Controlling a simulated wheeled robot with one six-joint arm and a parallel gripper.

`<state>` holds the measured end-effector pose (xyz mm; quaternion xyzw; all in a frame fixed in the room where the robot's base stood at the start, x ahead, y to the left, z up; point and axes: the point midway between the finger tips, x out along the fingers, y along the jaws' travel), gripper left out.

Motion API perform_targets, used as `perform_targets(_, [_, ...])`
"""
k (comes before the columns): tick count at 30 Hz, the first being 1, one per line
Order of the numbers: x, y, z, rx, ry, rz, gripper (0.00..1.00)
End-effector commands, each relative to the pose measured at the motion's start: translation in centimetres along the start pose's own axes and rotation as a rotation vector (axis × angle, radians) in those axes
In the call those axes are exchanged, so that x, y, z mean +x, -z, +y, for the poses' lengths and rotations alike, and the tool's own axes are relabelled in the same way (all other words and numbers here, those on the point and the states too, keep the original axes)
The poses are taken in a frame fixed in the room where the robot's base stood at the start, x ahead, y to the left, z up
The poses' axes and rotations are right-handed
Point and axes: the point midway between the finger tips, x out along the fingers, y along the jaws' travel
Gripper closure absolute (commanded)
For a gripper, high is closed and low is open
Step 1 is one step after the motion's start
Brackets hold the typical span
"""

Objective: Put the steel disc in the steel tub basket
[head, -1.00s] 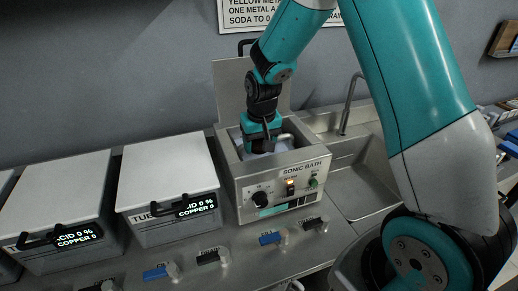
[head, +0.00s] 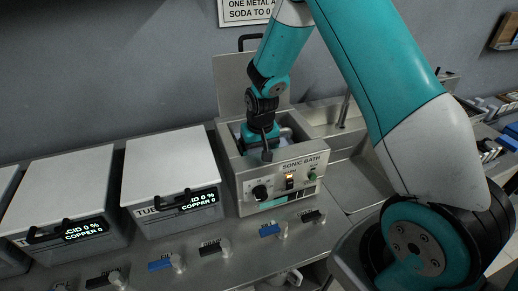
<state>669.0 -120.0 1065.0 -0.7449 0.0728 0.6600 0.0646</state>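My gripper (head: 263,148) points down at the open sonic bath (head: 237,183), a steel box with its lid raised at the back. Its fingertips are hidden by the arm and the bath's front, so I cannot tell whether it is open or holds anything. I cannot make out the steel disc. No basket shows clearly; the inside of the bath is mostly hidden. Two steel tubs with closed pale lids, one at left (head: 70,185) and one beside the bath (head: 172,166), stand on the counter. Their displays read acid 0 % and copper 0.
Several blue and black valve handles, one blue (head: 270,230), line the counter's front. A sink (head: 360,178) with an upright tap (head: 345,110) lies right of the bath. The raised bath lid (head: 235,85) stands behind my gripper.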

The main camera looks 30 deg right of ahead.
Motion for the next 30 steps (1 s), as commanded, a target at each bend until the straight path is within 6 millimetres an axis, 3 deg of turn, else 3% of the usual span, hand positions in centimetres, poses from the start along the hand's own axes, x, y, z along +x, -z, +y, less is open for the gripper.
perform_targets(7, [-1.5,0.1,0.0,0.0,0.001,0.004,0.14])
perform_targets(18, [-9.1,0.1,0.0,-0.001,0.001,0.006,0.14])
perform_targets(25, [-11.9,-0.1,-0.2,-0.006,0.004,0.002,0.14])
perform_targets(28, [-13.7,-1.6,-1.7,-0.06,0.036,0.003,0.14])
perform_targets(30, [-15.7,-4.1,-3.7,-0.142,0.084,0.001,0.14])
